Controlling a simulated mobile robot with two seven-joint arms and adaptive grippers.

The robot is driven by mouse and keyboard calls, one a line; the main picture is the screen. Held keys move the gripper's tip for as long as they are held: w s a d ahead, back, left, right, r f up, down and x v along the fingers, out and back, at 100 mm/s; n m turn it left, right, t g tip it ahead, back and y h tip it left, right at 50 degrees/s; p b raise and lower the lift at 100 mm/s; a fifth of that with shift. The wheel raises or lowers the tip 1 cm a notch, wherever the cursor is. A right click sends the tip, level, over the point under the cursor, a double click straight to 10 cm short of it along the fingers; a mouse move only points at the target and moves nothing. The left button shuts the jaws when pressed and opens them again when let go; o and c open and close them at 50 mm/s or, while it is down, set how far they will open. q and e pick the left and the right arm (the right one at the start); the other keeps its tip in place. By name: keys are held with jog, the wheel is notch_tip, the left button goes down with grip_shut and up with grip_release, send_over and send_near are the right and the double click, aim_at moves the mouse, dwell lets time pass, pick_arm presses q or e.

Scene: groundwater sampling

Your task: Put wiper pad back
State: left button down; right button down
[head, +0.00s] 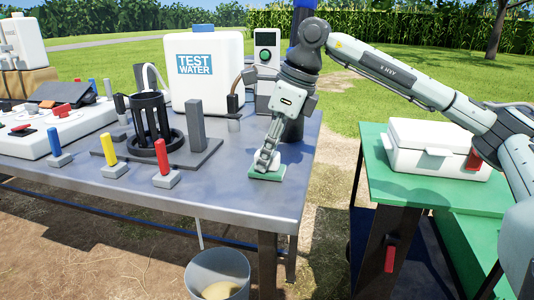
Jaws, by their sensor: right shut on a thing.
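My right gripper (266,163) points down at the right front part of the grey metal table (225,200). It is shut on the wiper pad (267,174), a small flat block that looks green with a paler part under the fingers. The pad is at the table top near its right edge; I cannot tell whether it touches the surface. The fingers hide part of the pad. My left gripper is not in view.
A "TEST WATER" container (207,85), a grey meter (267,55) and a dark cage-like holder (150,125) stand behind and left. Blue, yellow and red posts (163,157) line the front. A bucket (218,277) stands below. A white box (438,150) sits on a green bench at right.

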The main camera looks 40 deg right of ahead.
aim_at(284, 170)
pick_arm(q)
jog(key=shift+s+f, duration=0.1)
pick_arm(e)
jog(key=shift+f, duration=0.1)
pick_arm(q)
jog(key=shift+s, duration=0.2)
pick_arm(e)
jog(key=c, duration=1.3)
grip_release()
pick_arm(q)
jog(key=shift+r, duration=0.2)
pick_arm(e)
jog(key=shift+o, duration=0.2)
jog(key=shift+r, duration=0.2)
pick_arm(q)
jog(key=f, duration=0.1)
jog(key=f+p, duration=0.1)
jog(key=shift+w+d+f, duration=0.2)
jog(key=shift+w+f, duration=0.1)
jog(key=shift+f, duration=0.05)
pick_arm(e)
jog(key=v, duration=1.2)
jog(key=shift+f, duration=0.1)
